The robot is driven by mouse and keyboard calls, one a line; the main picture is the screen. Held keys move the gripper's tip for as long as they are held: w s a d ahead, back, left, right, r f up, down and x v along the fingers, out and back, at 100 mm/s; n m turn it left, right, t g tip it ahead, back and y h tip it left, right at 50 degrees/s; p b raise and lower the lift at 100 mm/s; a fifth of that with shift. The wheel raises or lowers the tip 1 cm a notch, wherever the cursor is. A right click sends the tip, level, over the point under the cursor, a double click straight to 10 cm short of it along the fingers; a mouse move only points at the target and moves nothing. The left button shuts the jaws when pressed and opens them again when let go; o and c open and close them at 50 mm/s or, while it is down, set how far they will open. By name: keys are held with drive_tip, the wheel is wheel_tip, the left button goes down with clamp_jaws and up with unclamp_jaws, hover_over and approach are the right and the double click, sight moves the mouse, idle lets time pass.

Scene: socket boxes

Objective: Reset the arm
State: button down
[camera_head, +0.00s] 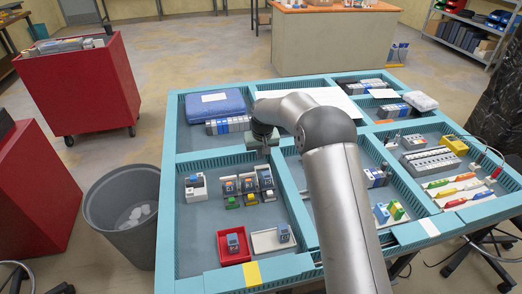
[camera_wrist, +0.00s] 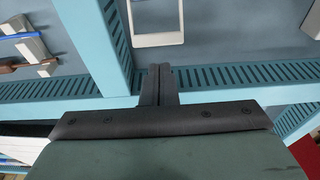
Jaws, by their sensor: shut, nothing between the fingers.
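My arm reaches across the teal-framed worktable (camera_head: 170,130) in the head view. My gripper (camera_head: 264,148) hangs above the divider at the back of the left-hand compartment, behind a row of socket modules (camera_head: 248,186). In the wrist view my gripper (camera_wrist: 160,72) has its two dark fingers pressed together with nothing between them. Below the fingers are teal slotted dividers (camera_wrist: 240,76) and a blue-grey compartment floor. A white frame-like part (camera_wrist: 157,38) shows just beyond the fingertips.
A red tray (camera_head: 222,256) and a white tray (camera_head: 265,246) hold small modules at the front left. A blue case (camera_head: 215,104) lies at the back. Screwdrivers (camera_head: 463,190) and terminal blocks (camera_head: 430,161) lie at right. A grey bin (camera_head: 115,195) stands left of the table.

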sight(262, 166)
drive_tip(key=shift+f+b, duration=0.65)
drive_tip(key=shift+f, duration=0.65)
idle(0.9)
drive_tip(key=shift+f+b, duration=0.55)
drive_tip(key=shift+f, duration=0.05)
drive_tip(key=shift+s+d+r, duration=0.2)
drive_tip(key=shift+s+r, duration=0.25)
drive_tip(key=shift+s, duration=0.3)
drive_tip(key=shift+s+d, duration=0.15)
drive_tip(key=shift+s, duration=0.25)
drive_tip(key=shift+s+d+r, duration=0.15)
drive_tip(key=shift+s+r, duration=0.45)
drive_tip(key=shift+r, duration=0.05)
drive_tip(key=shift+s+d+r+b, duration=0.2)
drive_tip(key=shift+s+b, duration=0.15)
drive_tip(key=shift+s, duration=0.2)
drive_tip(key=shift+s+d+r+b, duration=0.2)
drive_tip(key=shift+s+b, duration=0.1)
drive_tip(key=shift+s, duration=0.25)
drive_tip(key=shift+w+a, duration=0.1)
